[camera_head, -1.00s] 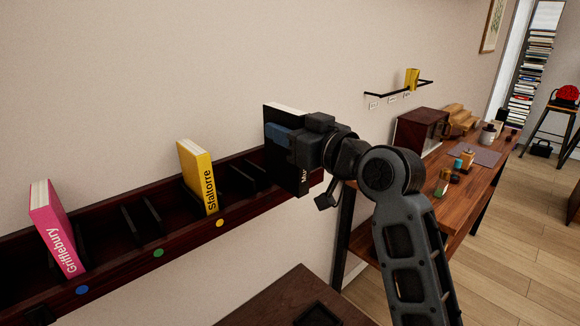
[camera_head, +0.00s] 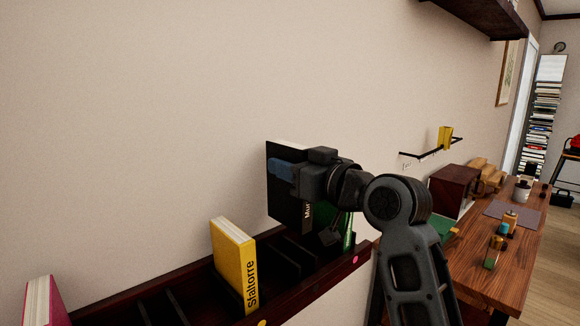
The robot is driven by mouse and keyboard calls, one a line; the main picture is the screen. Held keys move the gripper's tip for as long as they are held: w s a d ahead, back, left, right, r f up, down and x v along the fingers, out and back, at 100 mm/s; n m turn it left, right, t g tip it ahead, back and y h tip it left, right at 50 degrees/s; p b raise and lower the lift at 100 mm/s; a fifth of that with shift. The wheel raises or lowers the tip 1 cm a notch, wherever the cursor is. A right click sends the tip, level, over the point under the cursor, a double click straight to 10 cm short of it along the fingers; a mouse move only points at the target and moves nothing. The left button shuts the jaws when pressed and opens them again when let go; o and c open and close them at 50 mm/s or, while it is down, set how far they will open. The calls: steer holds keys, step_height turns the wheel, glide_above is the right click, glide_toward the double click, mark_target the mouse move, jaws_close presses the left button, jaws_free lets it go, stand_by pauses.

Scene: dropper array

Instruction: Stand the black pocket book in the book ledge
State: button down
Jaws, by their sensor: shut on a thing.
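The black pocket book (camera_head: 284,211) is held upright by my gripper (camera_head: 287,171), which is shut on it. The book has a white page edge at its top and white lettering on its spine, partly covered by my gripper. It appears above the right part of the dark wooden book ledge (camera_head: 308,292); I cannot tell whether its lower edge touches the ledge. Black dividers show in the ledge below and left of the book.
A yellow book (camera_head: 234,262) and a pink book (camera_head: 43,302) stand in the ledge to the left. A green book (camera_head: 348,233) is partly hidden behind my gripper at the ledge's right end. A wooden desk (camera_head: 520,258) with several items stands at right.

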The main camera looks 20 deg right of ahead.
mark_target(290, 212)
steer(key=shift+f+b, duration=1.7)
steer(key=shift+f, duration=0.55)
steer(key=shift+f, duration=0.2)
steer(key=shift+f+b, duration=0.9)
steer(key=shift+f, duration=0.15)
steer(key=shift+f, duration=0.1)
steer(key=shift+f+b, duration=0.75)
steer(key=shift+f, duration=0.1)
steer(key=shift+f, duration=0.1)
